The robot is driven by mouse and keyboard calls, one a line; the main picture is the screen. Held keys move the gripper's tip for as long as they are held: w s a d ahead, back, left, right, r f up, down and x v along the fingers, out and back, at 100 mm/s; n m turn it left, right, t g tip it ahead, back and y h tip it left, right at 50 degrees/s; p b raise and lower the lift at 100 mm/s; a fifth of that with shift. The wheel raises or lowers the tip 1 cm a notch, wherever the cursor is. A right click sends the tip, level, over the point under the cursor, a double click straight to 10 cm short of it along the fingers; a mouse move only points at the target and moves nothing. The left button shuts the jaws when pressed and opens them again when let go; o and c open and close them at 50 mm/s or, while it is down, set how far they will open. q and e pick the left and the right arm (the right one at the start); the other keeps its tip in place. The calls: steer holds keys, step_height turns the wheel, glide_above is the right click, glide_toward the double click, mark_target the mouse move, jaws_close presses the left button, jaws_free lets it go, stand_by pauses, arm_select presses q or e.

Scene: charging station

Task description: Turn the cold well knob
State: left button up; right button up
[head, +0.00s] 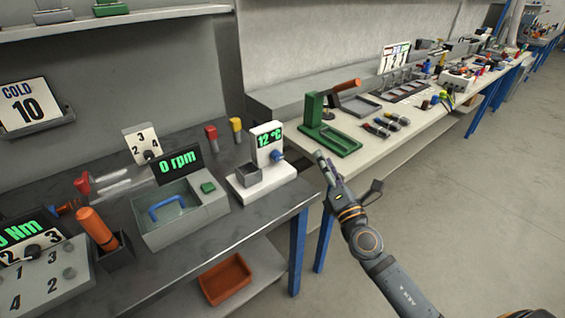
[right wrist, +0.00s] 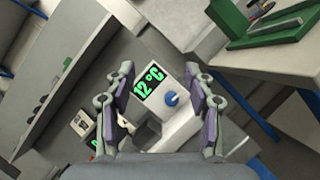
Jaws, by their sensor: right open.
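The cold well (head: 262,180) is a small white unit with a green 12 °C display, standing near the right end of the dark bench. Its blue knob (head: 277,156) sits on the front, below the display. In the right wrist view the knob (right wrist: 171,98) lies between my open fingers, farther out, and nothing is held. My right gripper (head: 322,160) is to the right of the knob in the head view, apart from it. A sign reading COLD 10 (head: 26,106) is at the far left. My left gripper is not in view.
A grey box with a 0 rpm display (head: 178,162) stands left of the cold well. Red and yellow items (head: 235,130) stand behind it. A green press-like frame (head: 325,130) is on the pale bench at the right. Open floor lies at the right.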

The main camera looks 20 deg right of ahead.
mark_target(279, 157)
steer(key=w+a+f+n+g+y, duration=0.1)
steer(key=n+y, duration=0.1)
steer(key=n, duration=0.2)
steer(key=a+f+n+g+y, duration=0.1)
steer(key=a+f+n+y, duration=0.1)
steer(key=n, duration=0.2)
steer(key=w+a+f+n+g+y, duration=0.1)
steer(key=f+n+g+y, duration=0.1)
steer(key=n, duration=0.2)
steer(key=shift+w+a+f+n, duration=0.15)
steer(key=shift+w+f+n, duration=0.15)
steer(key=shift+n, duration=0.1)
steer(key=shift+f+n, duration=0.3)
steer(key=shift+f, duration=0.05)
steer(key=b+x, duration=0.1)
steer(key=x, duration=0.8)
steer(key=shift+w+a+f+b, duration=0.15)
steer(key=shift+w+b, duration=0.15)
steer(key=shift+b, duration=0.1)
steer(key=shift+w+a, duration=0.2)
steer(key=shift+w, duration=0.25)
steer(key=shift+c, duration=0.3)
